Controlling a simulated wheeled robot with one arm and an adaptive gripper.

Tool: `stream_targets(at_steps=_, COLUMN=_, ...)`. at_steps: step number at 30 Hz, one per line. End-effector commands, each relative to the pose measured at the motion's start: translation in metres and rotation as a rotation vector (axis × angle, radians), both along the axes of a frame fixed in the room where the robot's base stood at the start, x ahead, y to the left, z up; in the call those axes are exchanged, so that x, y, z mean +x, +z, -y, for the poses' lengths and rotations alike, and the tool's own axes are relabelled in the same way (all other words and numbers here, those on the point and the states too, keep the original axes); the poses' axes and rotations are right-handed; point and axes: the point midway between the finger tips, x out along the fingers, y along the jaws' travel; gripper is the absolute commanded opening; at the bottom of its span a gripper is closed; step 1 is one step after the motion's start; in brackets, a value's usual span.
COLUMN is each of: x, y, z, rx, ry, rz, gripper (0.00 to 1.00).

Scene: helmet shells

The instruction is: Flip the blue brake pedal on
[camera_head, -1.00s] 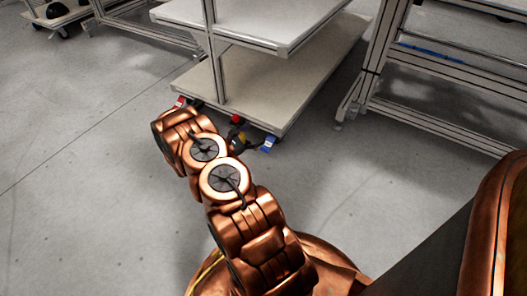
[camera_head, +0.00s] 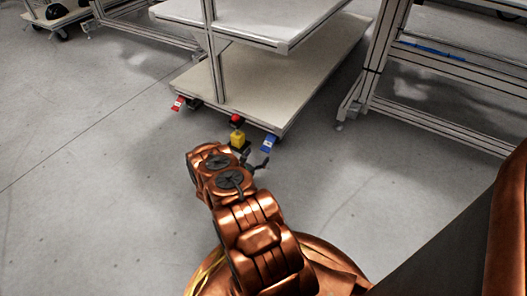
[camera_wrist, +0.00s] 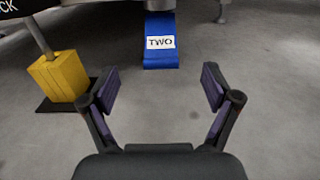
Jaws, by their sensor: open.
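The blue brake pedal (camera_head: 268,143) hangs at the near corner of the cart's lower shelf, close to the floor. In the wrist view the blue pedal (camera_wrist: 161,25) slopes down towards me, with a white label reading TWO. My gripper (camera_head: 256,165) is just in front of it and slightly left in the head view. In the wrist view my gripper (camera_wrist: 158,88) is open and empty, its two fingers apart with the pedal beyond and between them. The fingers do not touch the pedal.
A yellow block (camera_wrist: 58,77) on a dark plate stands left of the pedal; the block also shows in the head view (camera_head: 237,139). A red pedal (camera_head: 178,103) is at the cart's left corner. Another frame rack (camera_head: 440,125) stands right. The near floor is clear.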

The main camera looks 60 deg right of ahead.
Motion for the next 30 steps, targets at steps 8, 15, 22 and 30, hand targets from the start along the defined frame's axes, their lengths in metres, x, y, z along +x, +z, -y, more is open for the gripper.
stream_targets(at_steps=8, x=0.001, y=-0.002, z=0.039, rx=-0.003, ry=-0.003, rz=0.002, gripper=0.88)
stream_targets(at_steps=15, x=0.001, y=-0.001, z=0.051, rx=0.001, ry=-0.001, rz=-0.001, gripper=0.88)
stream_targets(at_steps=22, x=0.001, y=0.000, z=0.052, rx=0.000, ry=-0.001, rz=-0.001, gripper=0.88)
stream_targets(at_steps=30, x=0.001, y=0.000, z=0.052, rx=0.000, ry=-0.001, rz=-0.001, gripper=0.61)
